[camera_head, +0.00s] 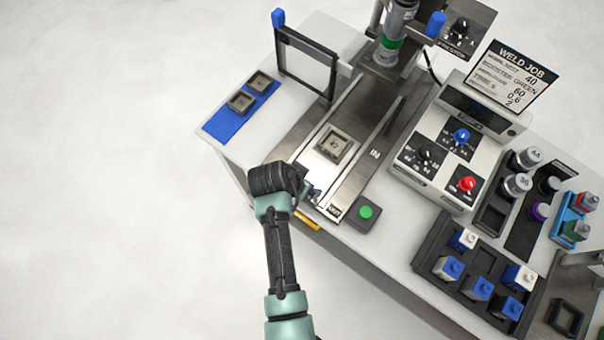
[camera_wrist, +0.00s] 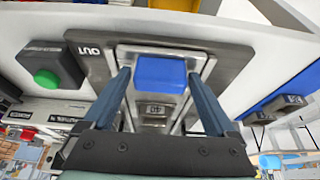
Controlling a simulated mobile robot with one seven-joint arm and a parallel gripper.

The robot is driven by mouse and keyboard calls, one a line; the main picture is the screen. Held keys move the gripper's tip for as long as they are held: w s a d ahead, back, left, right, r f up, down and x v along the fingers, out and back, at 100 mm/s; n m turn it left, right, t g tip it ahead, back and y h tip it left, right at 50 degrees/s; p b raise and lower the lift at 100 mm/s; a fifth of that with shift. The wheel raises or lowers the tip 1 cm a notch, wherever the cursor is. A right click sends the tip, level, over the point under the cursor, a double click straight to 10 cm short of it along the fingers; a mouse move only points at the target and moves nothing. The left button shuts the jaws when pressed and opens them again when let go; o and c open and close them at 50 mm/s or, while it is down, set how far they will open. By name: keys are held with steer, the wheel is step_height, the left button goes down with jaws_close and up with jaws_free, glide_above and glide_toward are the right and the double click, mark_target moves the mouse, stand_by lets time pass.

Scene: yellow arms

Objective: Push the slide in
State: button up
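The slide (camera_head: 322,160) is a metal plate between two rails, carrying a square nest (camera_head: 334,144). It lies toward the OUT label (camera_head: 334,211), short of the IN label (camera_head: 375,154) and in front of the press. My gripper (camera_head: 308,190) is over the slide's near end, with its fingertips partly hidden by my wrist. In the wrist view, a blue handle block (camera_wrist: 161,74) lies between my two spread fingers. A gap shows on each side of it, and I cannot see any contact.
A green button (camera_head: 366,211) sits right of the track's near end. A weld control box (camera_head: 455,140) stands further right. A blue mat (camera_head: 240,107) with two square parts lies left. The press head (camera_head: 392,40) and a hinged frame (camera_head: 305,62) stand beyond the slide.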

jaws_close()
stand_by(0.3)
